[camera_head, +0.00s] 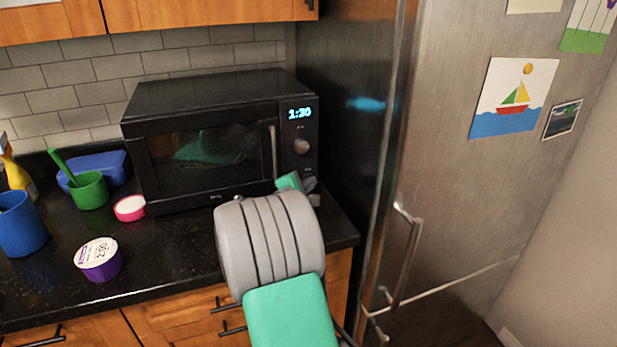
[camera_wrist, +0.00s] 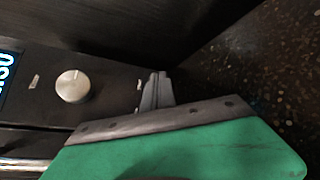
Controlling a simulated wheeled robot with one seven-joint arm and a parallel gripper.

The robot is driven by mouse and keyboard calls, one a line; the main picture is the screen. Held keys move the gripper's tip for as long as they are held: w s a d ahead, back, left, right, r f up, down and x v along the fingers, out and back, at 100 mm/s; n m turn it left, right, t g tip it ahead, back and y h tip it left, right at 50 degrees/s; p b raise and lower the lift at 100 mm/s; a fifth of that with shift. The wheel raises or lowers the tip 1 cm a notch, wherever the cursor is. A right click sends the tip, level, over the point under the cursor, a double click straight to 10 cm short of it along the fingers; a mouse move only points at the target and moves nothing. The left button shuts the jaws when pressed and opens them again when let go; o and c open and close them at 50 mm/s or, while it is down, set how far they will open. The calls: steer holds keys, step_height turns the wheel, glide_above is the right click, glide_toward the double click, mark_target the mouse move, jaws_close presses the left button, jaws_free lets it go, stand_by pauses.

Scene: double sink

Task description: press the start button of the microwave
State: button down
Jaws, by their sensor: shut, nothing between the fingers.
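The black microwave (camera_head: 205,140) stands on the counter with its door shut and a lit display (camera_head: 299,113) reading 1:30. Its right-hand panel has a round silver knob (camera_head: 302,146), which also shows in the wrist view (camera_wrist: 72,86). Small light marks show on the panel beside the knob in the wrist view. My gripper (camera_head: 312,190) is shut and empty at the lower part of the panel, below the knob. In the wrist view my fingers (camera_wrist: 157,80) reach toward the panel's lower end; I cannot tell whether they touch it. The start button itself is hidden or too small to make out.
The steel fridge (camera_head: 470,190) stands close on the right. On the counter left of my arm are a purple-sided tub (camera_head: 98,262), a pink-rimmed container (camera_head: 130,208), a green cup (camera_head: 89,191), a blue cup (camera_head: 20,226) and a yellow bottle (camera_head: 17,175).

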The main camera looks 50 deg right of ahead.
steer(key=shift+w+d, duration=0.2)
steer(key=shift+w, duration=0.1)
